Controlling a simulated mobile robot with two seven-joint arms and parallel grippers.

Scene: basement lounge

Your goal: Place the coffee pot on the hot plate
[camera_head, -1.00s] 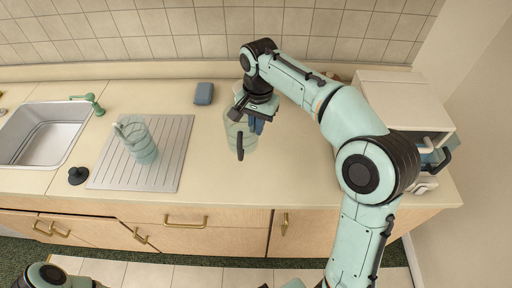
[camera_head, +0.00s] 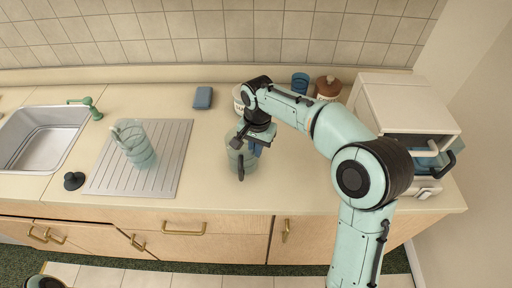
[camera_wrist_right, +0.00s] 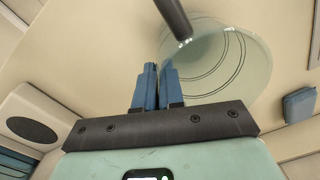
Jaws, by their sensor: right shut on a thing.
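The coffee pot (camera_head: 236,163) is clear glass with a black handle pointing to the front. It is over the middle of the counter; I cannot tell whether its base touches. In the wrist view the blue fingers (camera_wrist_right: 160,86) are shut at the edge of the glass body (camera_wrist_right: 225,65). The white appliance (camera_head: 405,103) stands at the right end, partly behind my arm. A dark oval on a white surface (camera_wrist_right: 32,126), perhaps the hot plate, shows in the wrist view. My left gripper is out of view.
Another glass jug (camera_head: 138,152) stands on the ribbed draining board (camera_head: 180,145) beside the sink (camera_head: 38,145). The counter between pot and draining board is clear.

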